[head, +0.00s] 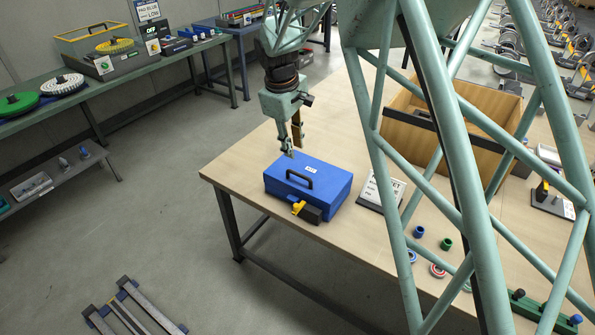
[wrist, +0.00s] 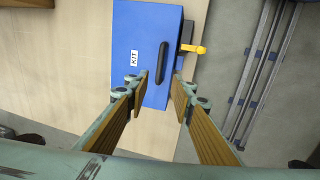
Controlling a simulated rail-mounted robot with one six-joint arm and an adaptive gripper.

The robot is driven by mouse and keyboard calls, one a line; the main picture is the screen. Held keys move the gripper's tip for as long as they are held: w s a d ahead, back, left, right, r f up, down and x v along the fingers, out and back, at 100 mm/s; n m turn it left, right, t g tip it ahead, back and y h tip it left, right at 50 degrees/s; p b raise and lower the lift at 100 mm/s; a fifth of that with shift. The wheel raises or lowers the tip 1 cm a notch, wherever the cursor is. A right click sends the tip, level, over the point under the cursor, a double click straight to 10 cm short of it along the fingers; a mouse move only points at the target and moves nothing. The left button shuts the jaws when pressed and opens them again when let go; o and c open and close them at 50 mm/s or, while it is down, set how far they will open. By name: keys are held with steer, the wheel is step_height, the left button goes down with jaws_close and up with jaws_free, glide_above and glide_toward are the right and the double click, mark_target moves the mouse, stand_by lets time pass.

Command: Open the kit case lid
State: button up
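The blue kit case (head: 322,190) sits near the table's left corner with its lid down. A dark handle (head: 299,179) and a small white label (head: 311,170) are on the lid. A yellow latch lever (head: 298,207) with a dark block sticks out from the case's front side. In the wrist view the case (wrist: 135,40), its handle (wrist: 162,62), its KIT label and the yellow lever (wrist: 194,49) show ahead of my fingers. My gripper (head: 292,150) is above the back left edge of the lid. In the wrist view my gripper (wrist: 158,90) is open, with nothing between the fingers.
The wooden table (head: 240,165) is clear left of the case. A sign (head: 381,190) stands to its right, and a wooden box (head: 455,130) stands behind. Small blue and green parts lie farther right. My green lattice structure hides part of the table.

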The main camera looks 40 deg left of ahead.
mark_target(298, 173)
steer(key=f, duration=0.4)
steer(key=w+f, duration=0.1)
steer(key=f, duration=0.3)
steer(key=w+f+b, duration=0.1)
steer(key=f, duration=0.3)
steer(key=shift+w+a+f, duration=0.1)
steer(key=shift+w+f, duration=0.15)
steer(key=shift+f, duration=0.05)
steer(key=shift+c, duration=0.7)
jaws_close()
